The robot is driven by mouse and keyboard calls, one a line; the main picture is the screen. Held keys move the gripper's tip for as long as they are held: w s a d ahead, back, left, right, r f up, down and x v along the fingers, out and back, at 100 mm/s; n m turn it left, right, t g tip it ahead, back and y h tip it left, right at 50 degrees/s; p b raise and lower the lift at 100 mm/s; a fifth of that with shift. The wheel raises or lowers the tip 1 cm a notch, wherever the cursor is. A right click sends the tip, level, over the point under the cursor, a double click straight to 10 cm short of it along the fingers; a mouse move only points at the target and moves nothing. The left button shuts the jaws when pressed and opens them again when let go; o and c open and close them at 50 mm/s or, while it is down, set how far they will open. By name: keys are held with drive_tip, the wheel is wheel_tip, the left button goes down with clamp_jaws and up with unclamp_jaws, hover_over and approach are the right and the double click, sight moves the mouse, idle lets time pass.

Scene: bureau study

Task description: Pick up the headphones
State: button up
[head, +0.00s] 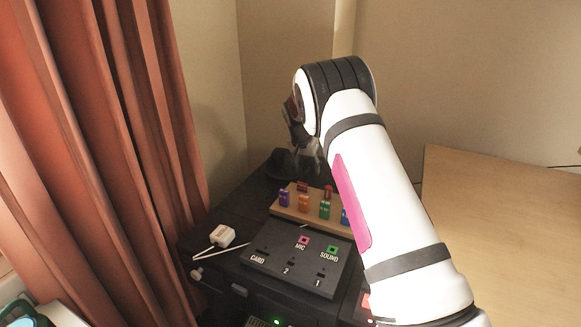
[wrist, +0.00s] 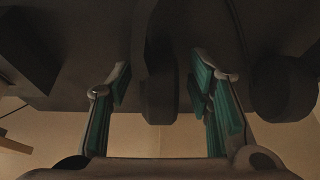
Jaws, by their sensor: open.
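The headphones (head: 281,161) are a dark shape at the back of the dark desk unit in the head view, partly hidden by my gripper (head: 306,148). My gripper points down at them from above. In the wrist view my gripper (wrist: 160,92) is open, with green pads on both sides. A dark upright part of the headphones (wrist: 161,60) shows between the fingers, with a gap on each side. A rounded dark part, perhaps an ear cup, is to the right of the fingers. Contact cannot be told in the dim light.
A wooden block with coloured pegs (head: 297,207) stands in front of the headphones. A black panel with labelled slots (head: 284,262) and a white adapter (head: 222,236) are nearer. A red curtain (head: 120,130) hangs left; a wooden desk (head: 500,230) is clear at right.

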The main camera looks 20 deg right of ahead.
clamp_jaws()
